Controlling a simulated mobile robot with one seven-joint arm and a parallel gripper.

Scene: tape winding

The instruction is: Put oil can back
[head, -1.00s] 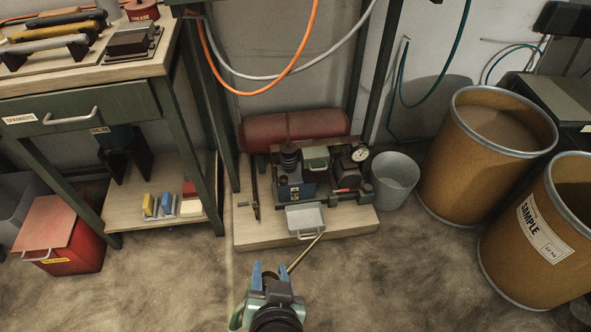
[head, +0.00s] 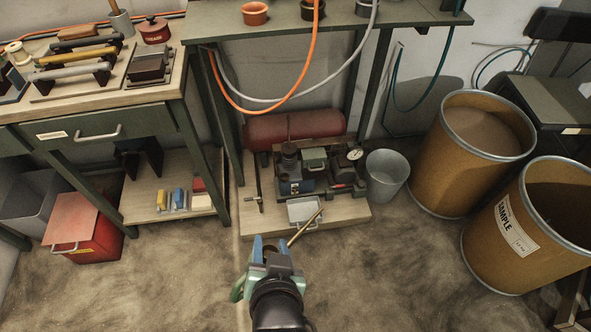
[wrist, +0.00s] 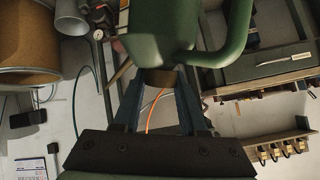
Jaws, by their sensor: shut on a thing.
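The oil can is green, with a curved green handle and a thin brass spout. It fills the top of the wrist view (wrist: 165,28), where my gripper's blue fingers (wrist: 160,100) close around its narrow lower part. In the head view my gripper (head: 268,247) is low in the middle, in front of the machine base and above the floor. There the can is mostly hidden by the wrist; its handle (head: 237,288) shows at left and its spout (head: 305,228) points up and right.
A pump machine (head: 315,170) stands on a wooden base with a metal tray (head: 303,209) at its front. A grey bucket (head: 386,177) and two brown drums stand right. The left bench has a lower shelf (head: 145,205) with a dark bracket and small blocks. The foreground floor is clear.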

